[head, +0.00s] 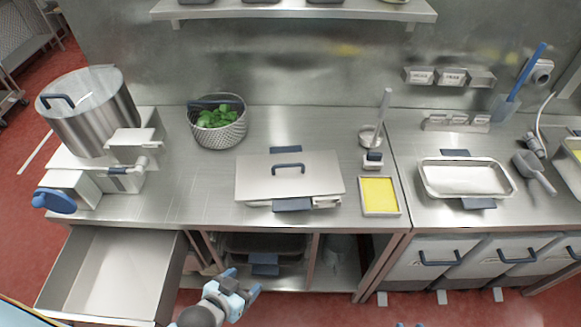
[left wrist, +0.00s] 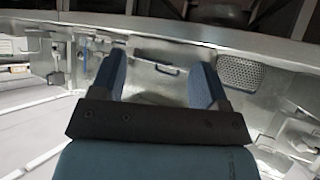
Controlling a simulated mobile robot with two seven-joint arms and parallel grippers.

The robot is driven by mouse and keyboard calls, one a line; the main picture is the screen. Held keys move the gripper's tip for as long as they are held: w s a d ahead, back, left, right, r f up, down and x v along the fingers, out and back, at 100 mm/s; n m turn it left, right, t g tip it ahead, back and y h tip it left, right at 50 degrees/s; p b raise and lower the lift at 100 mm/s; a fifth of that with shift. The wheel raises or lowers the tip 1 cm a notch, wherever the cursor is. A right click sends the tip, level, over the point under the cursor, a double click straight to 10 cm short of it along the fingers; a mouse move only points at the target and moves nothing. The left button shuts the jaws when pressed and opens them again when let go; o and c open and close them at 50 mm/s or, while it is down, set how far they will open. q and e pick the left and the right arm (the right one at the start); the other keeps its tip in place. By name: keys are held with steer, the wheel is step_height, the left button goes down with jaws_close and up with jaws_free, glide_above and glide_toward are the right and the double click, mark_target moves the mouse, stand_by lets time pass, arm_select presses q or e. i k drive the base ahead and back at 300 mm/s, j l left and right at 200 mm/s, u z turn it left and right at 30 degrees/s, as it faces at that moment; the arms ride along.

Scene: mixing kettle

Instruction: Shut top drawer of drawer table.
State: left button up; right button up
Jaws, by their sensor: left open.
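The top drawer (head: 105,275) of the drawer table (head: 170,190) is pulled well out at the left, and its grey interior is empty. Its front panel is mostly out of the frame or hidden at the lower left. My left gripper (head: 246,288) is to the right of the drawer, apart from it, in front of the table's open shelf. In the left wrist view its two blue fingers (left wrist: 160,78) are spread with nothing between them. Small blue bits at the bottom edge of the head view may be my right gripper; their state cannot be made out.
On the counter stand a large pot (head: 95,115), a basket of green leaves (head: 217,125), a lidded pan (head: 288,180) and a yellow tray (head: 380,195). Handled bins (head: 440,260) stand under the right counter. Red floor (head: 30,235) is free left of the drawer.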

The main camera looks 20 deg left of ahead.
mark_target(100, 276)
steer(key=u, duration=2.6)
steer(key=i+z, duration=0.25)
steer(key=i, duration=0.3)
